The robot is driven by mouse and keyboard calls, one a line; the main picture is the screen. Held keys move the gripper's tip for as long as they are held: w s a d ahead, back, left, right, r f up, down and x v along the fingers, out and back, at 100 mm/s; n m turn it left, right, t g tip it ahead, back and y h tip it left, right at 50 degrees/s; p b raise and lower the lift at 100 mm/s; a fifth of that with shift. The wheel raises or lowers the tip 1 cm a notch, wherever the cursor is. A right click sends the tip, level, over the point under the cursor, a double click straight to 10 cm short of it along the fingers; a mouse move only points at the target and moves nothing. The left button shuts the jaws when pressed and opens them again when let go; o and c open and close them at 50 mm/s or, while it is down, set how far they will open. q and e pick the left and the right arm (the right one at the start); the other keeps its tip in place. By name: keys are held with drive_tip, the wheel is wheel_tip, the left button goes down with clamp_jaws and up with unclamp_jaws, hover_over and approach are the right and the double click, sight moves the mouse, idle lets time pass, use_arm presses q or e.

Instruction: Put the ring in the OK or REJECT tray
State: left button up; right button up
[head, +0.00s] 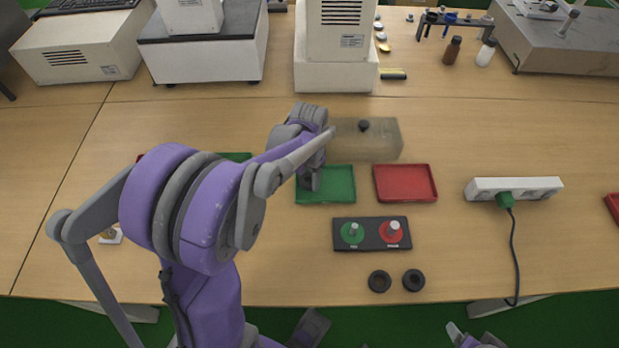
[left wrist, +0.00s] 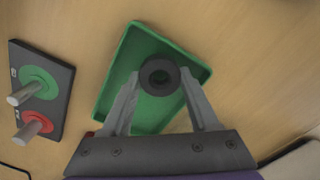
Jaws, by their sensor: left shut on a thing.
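My left gripper (head: 311,184) is over the green tray (head: 341,194) in the head view. In the left wrist view, my left gripper (left wrist: 160,82) is shut on a black ring (left wrist: 160,91), held between its fingertips above the green tray (left wrist: 133,45). The height of the ring above the tray floor is hard to tell. In the head view the arm hides this ring. The empty red tray (head: 405,183) lies right of the green one. A grey piece at the bottom edge seems to be my right gripper (head: 472,337), mostly cut off.
A black block with a green and a red peg base (head: 372,234) stands in front of the trays. Two black rings (head: 379,281) (head: 414,281) lie near the front edge. A translucent box (head: 378,143) is behind the trays. A power strip (head: 513,188) is at right.

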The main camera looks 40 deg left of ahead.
use_arm(q)
drive_tip(key=shift+f, duration=0.35)
drive_tip(key=shift+f, duration=0.15)
drive_tip(key=o, duration=1.3)
drive_tip(key=shift+o, duration=0.2)
